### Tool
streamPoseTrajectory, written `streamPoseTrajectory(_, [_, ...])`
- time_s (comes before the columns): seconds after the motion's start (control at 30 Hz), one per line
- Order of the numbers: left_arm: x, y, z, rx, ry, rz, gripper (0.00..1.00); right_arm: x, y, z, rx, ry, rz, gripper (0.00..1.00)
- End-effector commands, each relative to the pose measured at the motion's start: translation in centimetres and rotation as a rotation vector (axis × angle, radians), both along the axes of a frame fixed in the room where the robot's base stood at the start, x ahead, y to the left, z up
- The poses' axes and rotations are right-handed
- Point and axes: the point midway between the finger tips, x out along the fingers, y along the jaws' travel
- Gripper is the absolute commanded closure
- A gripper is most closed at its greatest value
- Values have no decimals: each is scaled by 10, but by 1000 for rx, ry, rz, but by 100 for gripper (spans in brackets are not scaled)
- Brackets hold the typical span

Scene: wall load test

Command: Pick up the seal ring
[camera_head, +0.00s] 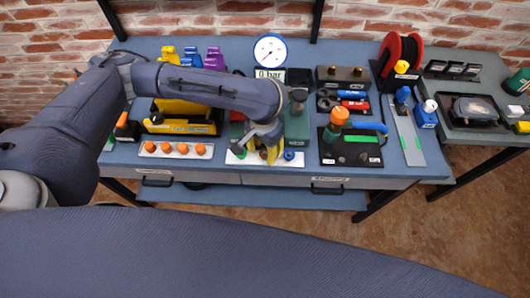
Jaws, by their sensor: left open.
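My left arm reaches in from the left over the blue workbench (225,178). Its left gripper (268,152) points down over a small white plate (296,163) near the bench's front edge, with its jaws open. Small parts lie on this plate: a blue ring-like piece (289,155) at its right end and a green piece at its left end. Dark round shapes show between and beside the fingers; I cannot tell which of these parts is the seal ring. The gripper and wrist hide the plate's middle. My right gripper is not in view.
A white strip with orange knobs (182,149) lies left of the gripper. A black tray with an orange-topped valve (338,118) stands to the right. A round gauge (270,50) stands behind. A red reel (401,54) and a grey side table (460,132) are farther right.

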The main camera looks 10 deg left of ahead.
Motion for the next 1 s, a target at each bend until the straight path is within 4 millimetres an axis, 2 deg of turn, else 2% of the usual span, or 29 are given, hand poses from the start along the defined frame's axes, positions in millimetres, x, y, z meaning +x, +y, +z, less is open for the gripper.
streamPoseTrajectory(0.2, [0, 0, -11, 0, 0, 1, 56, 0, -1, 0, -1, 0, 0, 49])
streamPoseTrajectory(0.5, [0, 0, -12, 0, 0, 0, 55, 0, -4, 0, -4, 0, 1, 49])
streamPoseTrajectory(0.73, [0, 0, -12, 0, 0, 0, 81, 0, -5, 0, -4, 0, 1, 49])
streamPoseTrajectory(1.0, [0, 0, -12, 0, 0, 0, 82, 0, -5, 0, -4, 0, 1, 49])
